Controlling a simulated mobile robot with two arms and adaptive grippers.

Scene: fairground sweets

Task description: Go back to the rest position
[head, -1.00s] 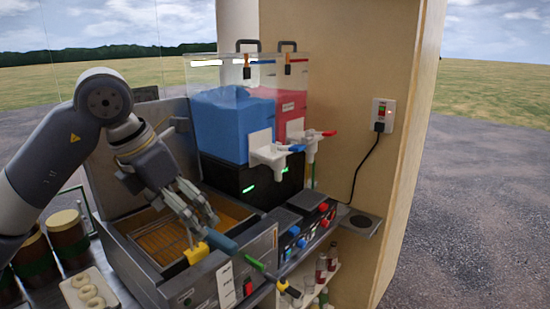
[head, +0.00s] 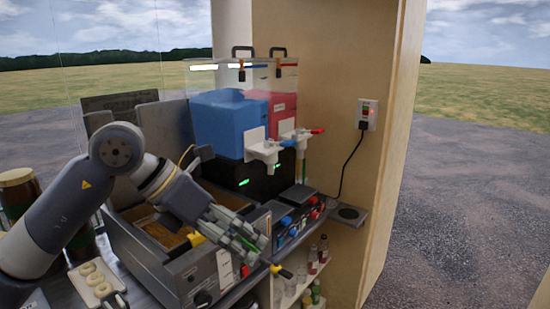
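My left arm comes in from the left. Its gripper (head: 254,247) is over the front right side of the metal fryer (head: 172,272), with its fingers pointing down to the right. The fingers cover most of the fryer basket's handle, so I cannot tell whether they are closed on it or just in front of it. A yellow piece (head: 196,239) at the basket end and a dark, yellow-tipped end (head: 280,270) show on either side of the fingers.
A tray of ring doughnuts (head: 82,270) and brown jars (head: 18,190) are at left. Bottles (head: 318,255) stand on a shelf below. A wooden wall (head: 330,90) bounds the right.

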